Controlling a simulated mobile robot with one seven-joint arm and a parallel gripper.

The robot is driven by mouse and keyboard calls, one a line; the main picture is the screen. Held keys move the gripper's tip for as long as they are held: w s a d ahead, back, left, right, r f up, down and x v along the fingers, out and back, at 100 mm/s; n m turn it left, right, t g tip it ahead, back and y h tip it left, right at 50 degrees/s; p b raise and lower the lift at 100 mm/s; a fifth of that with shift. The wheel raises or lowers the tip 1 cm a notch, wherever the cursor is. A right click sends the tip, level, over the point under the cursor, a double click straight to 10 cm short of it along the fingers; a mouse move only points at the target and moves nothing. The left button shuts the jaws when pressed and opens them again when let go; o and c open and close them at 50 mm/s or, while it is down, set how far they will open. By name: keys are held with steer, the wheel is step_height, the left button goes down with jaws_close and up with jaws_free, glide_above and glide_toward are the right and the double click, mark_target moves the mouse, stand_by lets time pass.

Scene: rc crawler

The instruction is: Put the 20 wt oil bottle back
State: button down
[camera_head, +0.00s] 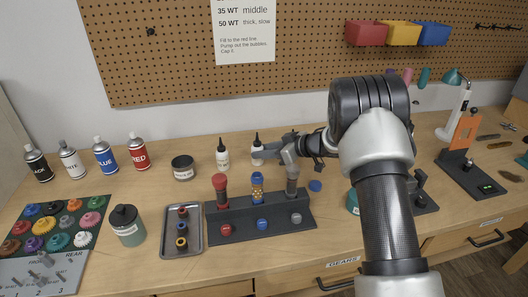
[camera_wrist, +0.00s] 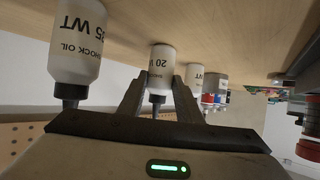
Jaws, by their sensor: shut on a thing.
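The 20 wt oil bottle (camera_wrist: 160,62) is white with a dark nozzle and stands between the two fingers of my gripper (camera_wrist: 160,80) in the wrist view, which is upside down. In the head view the bottle (camera_head: 257,152) is upright at the back of the bench, and my gripper (camera_head: 268,150) reaches it from the right, shut on it. Its base is at or very near the bench top; I cannot tell if it touches. A 35 WT bottle (camera_wrist: 75,45) is close on one side, and another white bottle (camera_wrist: 195,75) is beyond, also in the head view (camera_head: 222,157).
A dark jar (camera_head: 183,168) and several spray cans (camera_head: 105,158) stand to the left on the wooden bench. A shock stand (camera_head: 240,228) with three shocks is in front of my gripper, beside a grey tray (camera_head: 167,245). The pegboard wall (camera_head: 170,60) is behind.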

steer(key=shift+f, duration=0.1)
steer(key=c, duration=1.3)
jaws_free()
